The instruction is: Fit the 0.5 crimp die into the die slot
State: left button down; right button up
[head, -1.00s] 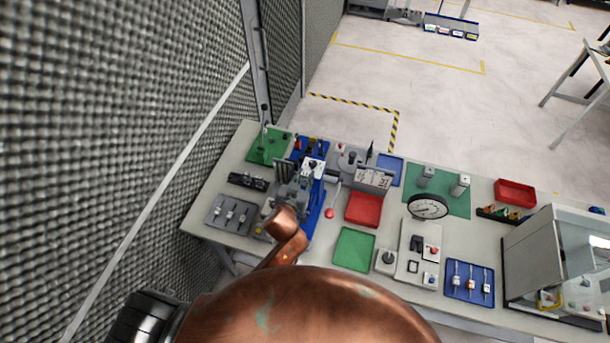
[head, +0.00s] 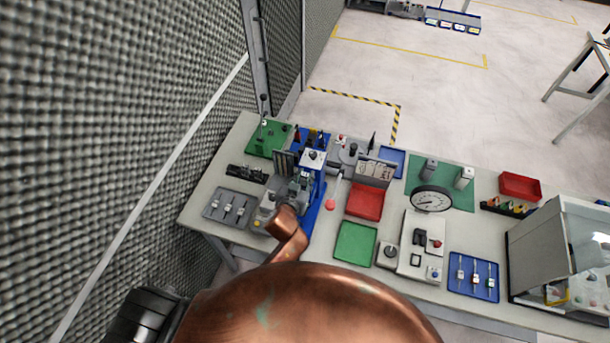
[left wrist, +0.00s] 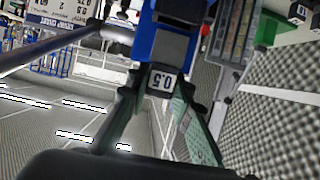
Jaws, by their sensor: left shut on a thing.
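The 0.5 crimp die (left wrist: 162,82) shows in the left wrist view as a small pale block marked "0.5", upside down in the picture. My left gripper (left wrist: 160,92) is shut on it, one greenish finger on each side. A blue and black press (left wrist: 172,40) fills the view just beyond the die. In the head view the blue press (head: 314,160) stands at the left part of the bench, and my copper arm reaches toward its front. The die slot cannot be made out, and I cannot tell whether the die touches the press. My right gripper is not in view.
A grey tray (head: 214,214) and a black rack (head: 247,174) lie left of the press. A red tray (head: 365,201) and a green tray (head: 355,243) lie right of it. A mesh wall (head: 90,120) closes the left side.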

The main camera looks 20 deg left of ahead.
aim_at(305, 183)
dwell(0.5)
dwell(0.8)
pick_arm(q)
jog(key=shift+r+p, duration=0.1)
jog(key=shift+p, duration=0.55)
jog(key=shift+f, duration=0.25)
dwell(0.5)
jog(key=shift+f+b, duration=1.4)
jog(key=shift+f, duration=0.4)
jog(key=c, duration=1.6)
grip_release()
jog(key=shift+s, duration=0.1)
